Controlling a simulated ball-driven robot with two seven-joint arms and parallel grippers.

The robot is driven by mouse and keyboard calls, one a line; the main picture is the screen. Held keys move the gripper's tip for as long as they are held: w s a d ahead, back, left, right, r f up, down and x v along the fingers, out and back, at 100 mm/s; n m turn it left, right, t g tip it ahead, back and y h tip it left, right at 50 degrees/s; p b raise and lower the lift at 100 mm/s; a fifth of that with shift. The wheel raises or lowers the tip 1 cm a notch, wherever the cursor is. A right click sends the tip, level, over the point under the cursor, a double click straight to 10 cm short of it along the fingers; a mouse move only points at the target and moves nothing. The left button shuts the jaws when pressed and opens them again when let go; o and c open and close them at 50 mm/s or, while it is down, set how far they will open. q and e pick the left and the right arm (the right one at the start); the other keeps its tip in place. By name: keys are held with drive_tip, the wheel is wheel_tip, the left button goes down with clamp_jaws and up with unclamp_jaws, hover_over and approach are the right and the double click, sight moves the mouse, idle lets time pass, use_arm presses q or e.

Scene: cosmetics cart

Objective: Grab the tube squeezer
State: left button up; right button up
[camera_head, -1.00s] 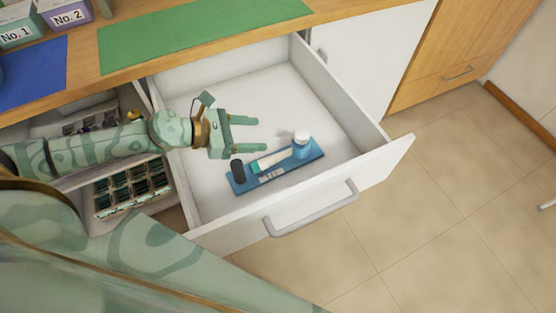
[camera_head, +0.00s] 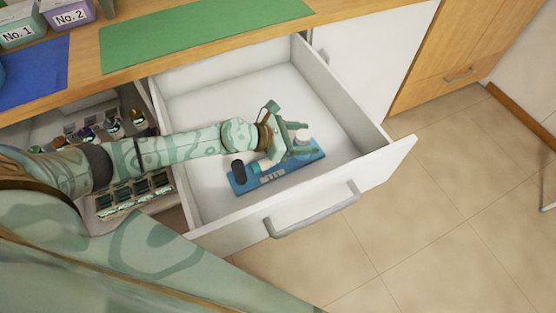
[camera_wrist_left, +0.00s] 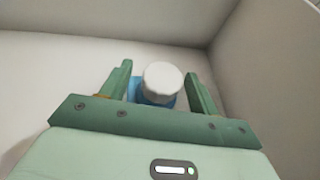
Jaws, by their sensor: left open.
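The blue tube squeezer (camera_head: 300,165) lies in the open white drawer. A dark upright cylinder (camera_head: 238,171) stands at its left end, and a pale label shows on its front. A blue part with a round white cap (camera_wrist_left: 162,80) stands at its right end; in the head view my gripper mostly hides it. My left gripper (camera_head: 303,138) is open over the right end of the squeezer. In the left wrist view, the white cap sits between the two spread green fingers, with a gap on each side. My right gripper is not in view.
The drawer's front wall (camera_head: 380,160) and handle (camera_head: 315,212) are close in front, and its side walls box in the space. Another compartment with several small items (camera_head: 100,130) lies left. The wooden counter with a green mat (camera_head: 200,30) is behind.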

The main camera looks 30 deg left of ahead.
use_arm(q)
drive_tip(key=shift+r, duration=0.1)
clamp_jaws()
